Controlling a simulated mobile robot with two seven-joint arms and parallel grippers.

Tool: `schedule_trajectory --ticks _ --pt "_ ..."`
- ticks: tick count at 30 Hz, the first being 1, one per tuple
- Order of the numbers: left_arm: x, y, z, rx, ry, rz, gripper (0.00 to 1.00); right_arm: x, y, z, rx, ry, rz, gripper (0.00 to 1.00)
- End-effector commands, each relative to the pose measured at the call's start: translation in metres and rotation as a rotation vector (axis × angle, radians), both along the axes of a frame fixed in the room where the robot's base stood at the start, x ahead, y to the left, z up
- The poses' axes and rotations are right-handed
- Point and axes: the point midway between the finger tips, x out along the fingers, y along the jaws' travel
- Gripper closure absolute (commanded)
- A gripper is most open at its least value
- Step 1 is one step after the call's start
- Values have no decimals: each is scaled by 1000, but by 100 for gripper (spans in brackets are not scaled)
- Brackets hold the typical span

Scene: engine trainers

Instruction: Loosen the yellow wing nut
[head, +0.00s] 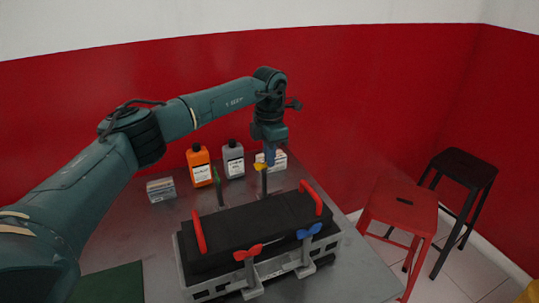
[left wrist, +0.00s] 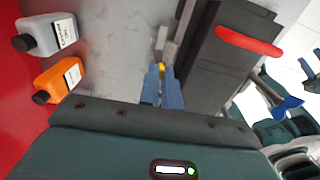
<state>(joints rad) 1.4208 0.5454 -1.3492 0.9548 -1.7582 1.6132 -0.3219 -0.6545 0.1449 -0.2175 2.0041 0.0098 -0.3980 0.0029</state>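The yellow wing nut (head: 260,166) sits on an upright post behind the black engine cover. My left gripper (head: 270,157) points down at it from above, with its blue fingers at the nut. In the left wrist view, the yellow nut (left wrist: 161,67) shows between the tips of the left gripper's fingers (left wrist: 162,76). The fingers are close together and appear shut on the nut; they hide part of it.
The engine block (head: 265,273) carries red handles, with a red wing nut (head: 248,252) and blue wing nut (head: 309,231) in front. A green wing nut (head: 217,174) stands left of the yellow one. Orange (head: 199,166) and grey (head: 233,160) bottles stand behind. The table's right front is clear.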

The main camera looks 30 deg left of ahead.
Motion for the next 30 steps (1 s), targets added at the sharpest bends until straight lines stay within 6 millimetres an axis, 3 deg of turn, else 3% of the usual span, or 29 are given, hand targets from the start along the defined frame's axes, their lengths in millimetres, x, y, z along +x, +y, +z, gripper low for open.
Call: schedule_trajectory --ticks 8,17,23,30 --pt "0 0 1 0 -1 2 73 -3 0 -2 0 6 0 64" --pt "0 0 4 -1 -2 0 73 -7 0 -5 0 14 0 64" --pt "1 0 32 -1 -6 0 73 -6 1 -10 3 11 3 64" --pt "1 0 88 -1 -6 1 73 -3 5 -9 9 -8 14 64"
